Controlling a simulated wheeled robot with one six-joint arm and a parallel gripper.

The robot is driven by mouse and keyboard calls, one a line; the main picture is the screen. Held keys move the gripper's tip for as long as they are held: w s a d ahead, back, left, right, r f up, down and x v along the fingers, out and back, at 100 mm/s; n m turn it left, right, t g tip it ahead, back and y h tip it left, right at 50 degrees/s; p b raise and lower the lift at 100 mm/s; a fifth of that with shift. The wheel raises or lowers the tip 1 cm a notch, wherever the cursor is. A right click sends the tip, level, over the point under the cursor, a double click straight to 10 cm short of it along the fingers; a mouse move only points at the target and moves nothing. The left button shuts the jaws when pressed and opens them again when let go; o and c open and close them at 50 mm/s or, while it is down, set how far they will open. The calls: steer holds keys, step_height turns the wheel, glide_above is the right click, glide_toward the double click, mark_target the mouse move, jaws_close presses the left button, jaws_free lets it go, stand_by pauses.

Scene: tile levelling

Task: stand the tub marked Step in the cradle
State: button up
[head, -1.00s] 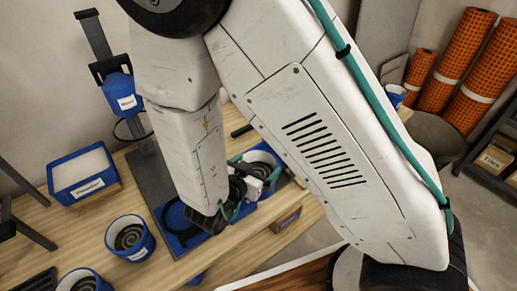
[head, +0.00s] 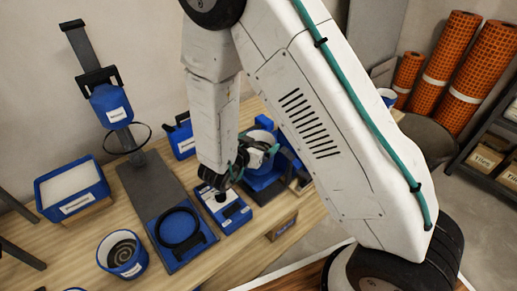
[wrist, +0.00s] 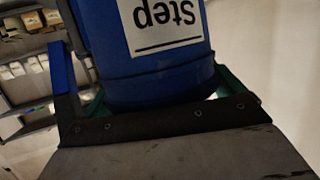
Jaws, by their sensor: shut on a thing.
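My gripper (head: 245,163) is shut on a blue tub, and my arm hides part of it in the head view. The tub's pale rim (head: 262,139) shows just beyond the gripper. In the wrist view the blue tub (wrist: 160,75) fills the middle, with its white "Step" label upside down in the picture. A blue holder with a black ring (head: 180,229), which looks like the cradle, lies on the bench at the foot of a grey stand. It looks empty, and the gripper is up and right of it, apart from it.
A labelled blue tub (head: 110,103) hangs high on the grey stand, above a thin ring. A blue tray with white contents (head: 72,187) and an open tub (head: 122,253) are at the left. A flat blue unit (head: 226,211) lies below my gripper. Orange rolls stand far right.

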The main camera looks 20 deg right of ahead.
mark_target(264, 144)
steer(key=shift+w+d, duration=0.35)
steer(key=shift+w, duration=0.15)
steer(key=shift+s+a+f, duration=0.1)
steer(key=shift+f, duration=1.65)
steer(key=shift+f, duration=0.1)
steer(key=o, duration=1.7)
steer(key=shift+f, duration=0.1)
